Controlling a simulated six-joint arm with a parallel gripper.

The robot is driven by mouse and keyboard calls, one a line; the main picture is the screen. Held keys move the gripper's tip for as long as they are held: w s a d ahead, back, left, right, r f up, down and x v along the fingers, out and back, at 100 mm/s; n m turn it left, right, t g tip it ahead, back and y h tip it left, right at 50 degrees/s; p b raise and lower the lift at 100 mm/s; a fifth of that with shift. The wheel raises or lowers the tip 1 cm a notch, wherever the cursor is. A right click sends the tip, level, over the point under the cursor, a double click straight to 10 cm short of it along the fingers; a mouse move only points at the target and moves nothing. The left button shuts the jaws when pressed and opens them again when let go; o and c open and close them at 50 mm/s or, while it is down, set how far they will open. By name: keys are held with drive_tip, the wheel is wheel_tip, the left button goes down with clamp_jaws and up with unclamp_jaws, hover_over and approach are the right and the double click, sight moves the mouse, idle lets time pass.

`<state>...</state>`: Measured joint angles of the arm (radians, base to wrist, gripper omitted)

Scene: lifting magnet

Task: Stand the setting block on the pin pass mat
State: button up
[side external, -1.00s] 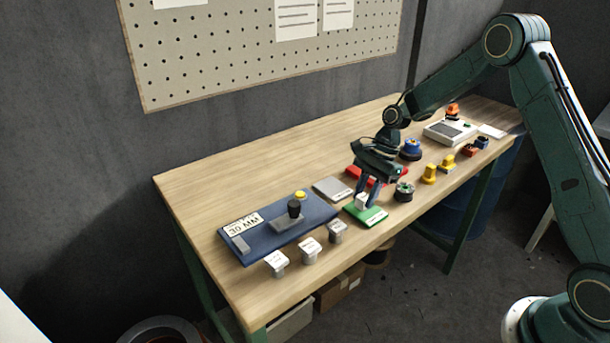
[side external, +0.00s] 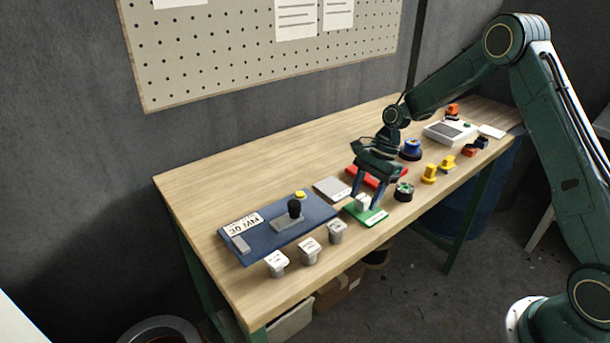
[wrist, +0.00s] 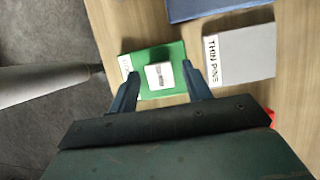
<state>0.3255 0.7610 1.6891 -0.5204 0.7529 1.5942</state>
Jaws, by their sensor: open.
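The setting block (side external: 362,203), small and white-topped, stands upright on the green mat (side external: 378,217). In the wrist view the block (wrist: 159,75) sits near the middle of the green mat (wrist: 176,52), whose label is partly hidden and unreadable. I take this to be the pin pass mat. My gripper (side external: 366,198) is low over the mat, open, with one finger on each side of the block. In the wrist view there are gaps between the block and both fingers of my gripper (wrist: 160,73).
A grey mat (wrist: 240,55) with a printed label lies beside the green one, and a red mat (side external: 385,178) lies behind. A blue board (side external: 262,240) is to the left. Several grey-white blocks (side external: 309,251) line the front edge. A dark round part (side external: 403,192) stands close on the right.

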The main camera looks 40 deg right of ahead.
drive_tip(key=v, duration=1.2)
drive_tip(key=shift+a+r, duration=0.1)
idle(0.4)
drive_tip(key=s+a+r+n+t+h, duration=0.3)
drive_tip(key=s+a+r+n, duration=0.6)
drive_tip(key=s+r, duration=0.4)
drive_tip(key=s+n+t+h, duration=0.1)
drive_tip(key=s+n+t, duration=0.1)
drive_tip(key=s+n, duration=0.7)
drive_tip(key=s, duration=0.7)
drive_tip(key=shift+s+a+t+h, duration=0.3)
drive_tip(key=shift+s, duration=0.05)
